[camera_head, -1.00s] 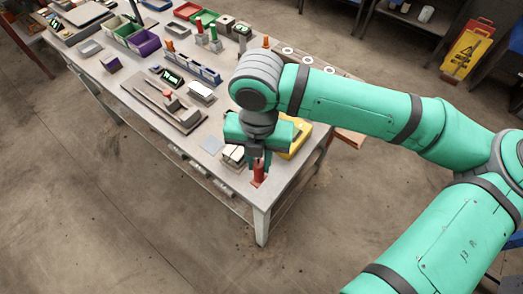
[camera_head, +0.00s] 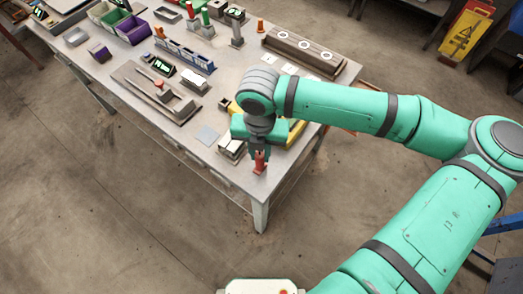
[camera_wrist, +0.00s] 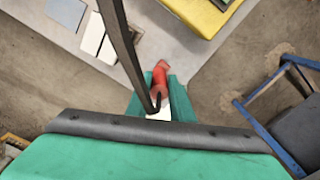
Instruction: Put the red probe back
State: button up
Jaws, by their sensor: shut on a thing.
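The red probe (camera_head: 260,161) is held in my gripper (camera_head: 260,148), which is shut on it above the near corner of the table. In the wrist view the red probe (camera_wrist: 160,74) shows between the fingers, with its lower end over the grey tabletop edge. The fingers are partly hidden by the teal wrist. A yellow thing (camera_head: 296,130) lies behind the gripper, mostly covered by my arm, and also shows at the top of the wrist view (camera_wrist: 206,12). I cannot tell whether it is the probe's place.
The table (camera_head: 252,188) has its near corner below my gripper. A box with a white top (camera_head: 231,149) and a flat grey square (camera_head: 207,136) lie just left. A tray with a slider (camera_head: 160,92), coloured bins (camera_head: 130,27) and a long block with white rings (camera_head: 305,45) stand farther back.

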jog(key=shift+d+f, duration=0.1)
jog(key=shift+f, duration=0.1)
jog(key=o, duration=0.9)
jog(key=shift+d, duration=0.1)
jog(key=shift+o, duration=0.2)
notch_tip(320, 180, up, 12)
jog(key=shift+r, duration=0.25)
